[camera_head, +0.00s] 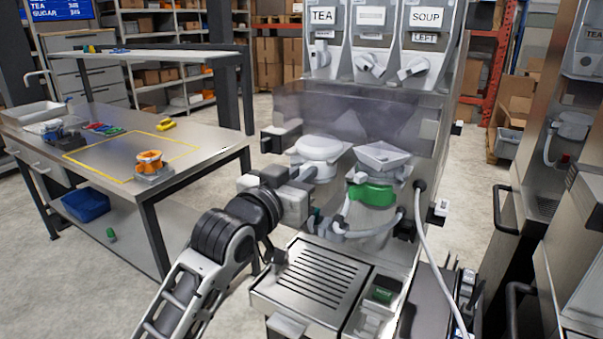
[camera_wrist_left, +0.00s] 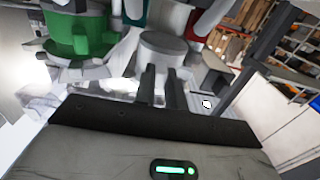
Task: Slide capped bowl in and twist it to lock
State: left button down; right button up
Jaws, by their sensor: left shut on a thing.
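The dispenser (camera_head: 370,45) stands at the centre, with TEA, blank and SOUP labels above its dials. The pale capped bowl (camera_head: 318,149) shows its round lid in the head view, at the left of the dispenser's middle level. My left gripper (camera_head: 312,176) is at its near left side and shut on it; the exact grip is partly hidden. In the left wrist view, the dark fingers (camera_wrist_left: 162,82) reach to a grey round body (camera_wrist_left: 163,45). I cannot tell whether the bowl is seated or turned in its mount. My right gripper is not in view.
A square-topped hopper (camera_head: 383,156) with a green collar (camera_head: 371,194) sits just right of the bowl. A slotted drip tray (camera_head: 315,277) lies below. A hose (camera_head: 440,260) hangs at the right. A steel table (camera_head: 105,135) stands left, with open floor between.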

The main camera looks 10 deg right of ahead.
pick_arm(q)
jog(key=shift+w+a+m+g+h, duration=0.25)
jog(key=shift+a+m+g+h, duration=0.15)
jog(key=shift+m+h, duration=0.1)
jog(key=shift+b, duration=0.4)
jog(key=shift+w+m+g+h, duration=0.1)
jog(key=shift+m+g+h, duration=0.3)
jog(key=shift+g+h, duration=0.15)
jog(key=shift+w+a+m+g+h+b, duration=0.25)
jog(key=shift+m+g+h+b, duration=0.3)
jog(key=shift+b, duration=1.4)
jog(key=shift+w+m+g+h+b, duration=0.15)
jog(key=shift+m+g+h+b, duration=0.2)
jog(key=shift+b, duration=0.35)
